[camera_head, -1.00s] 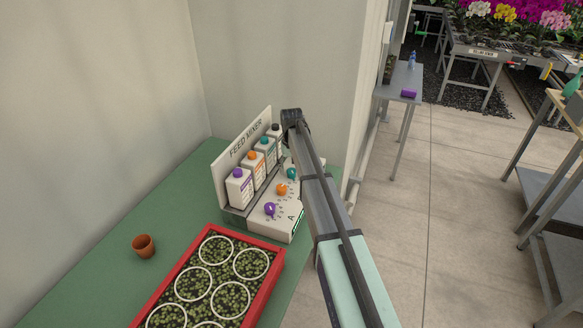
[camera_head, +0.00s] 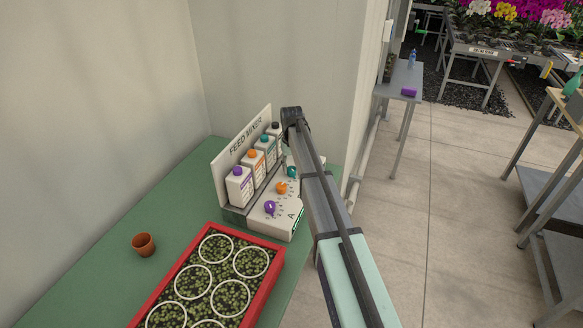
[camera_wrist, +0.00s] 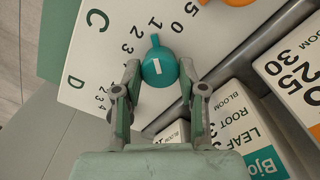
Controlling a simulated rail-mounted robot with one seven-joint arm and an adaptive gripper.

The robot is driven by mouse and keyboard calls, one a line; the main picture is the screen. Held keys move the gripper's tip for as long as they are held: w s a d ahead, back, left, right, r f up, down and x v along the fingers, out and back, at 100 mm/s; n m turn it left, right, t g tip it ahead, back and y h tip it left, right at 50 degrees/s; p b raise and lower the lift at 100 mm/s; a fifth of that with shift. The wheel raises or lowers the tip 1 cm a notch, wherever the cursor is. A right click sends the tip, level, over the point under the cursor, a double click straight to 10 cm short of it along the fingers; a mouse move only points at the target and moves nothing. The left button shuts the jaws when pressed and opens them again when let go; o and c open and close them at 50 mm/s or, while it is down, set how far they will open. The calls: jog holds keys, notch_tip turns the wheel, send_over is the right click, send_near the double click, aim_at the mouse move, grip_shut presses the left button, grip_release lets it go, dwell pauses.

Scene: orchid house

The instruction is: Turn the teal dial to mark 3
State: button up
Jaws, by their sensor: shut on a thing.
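The teal dial (camera_wrist: 160,68) sits on the white panel of the feed mixer (camera_head: 277,222). In the wrist view its pointed tip is toward the top, close to the mark 1; the marks 2 and 3 (camera_wrist: 126,48) lie to the left of the tip. My gripper (camera_wrist: 160,76) has one finger on each side of the dial and is shut on it. In the head view the teal dial (camera_head: 292,172) shows small beside my arm, which hides part of the panel and the gripper's fingers.
An orange dial (camera_head: 281,188) and a purple dial (camera_head: 270,208) stand nearer on the panel. Several capped bottles (camera_head: 240,187) line its back. A red tray (camera_head: 262,299) of seedlings and a terracotta pot (camera_head: 143,245) stand on the green bench (camera_head: 110,270).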

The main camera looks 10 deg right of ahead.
aim_at(291, 168)
jog(key=n+b, duration=0.1)
jog(key=n, duration=0.4)
jog(key=shift+f+n, duration=0.1)
jog(key=shift+n, duration=0.3)
jog(key=n+b, duration=0.1)
jog(key=n, duration=0.4)
jog(key=shift+n, duration=0.3)
jog(key=o, duration=1.1)
jog(key=shift+o, duration=0.2)
jog(key=shift+r, duration=0.2)
notch_tip(291, 168, up, 12)
jog(key=shift+f, duration=0.15)
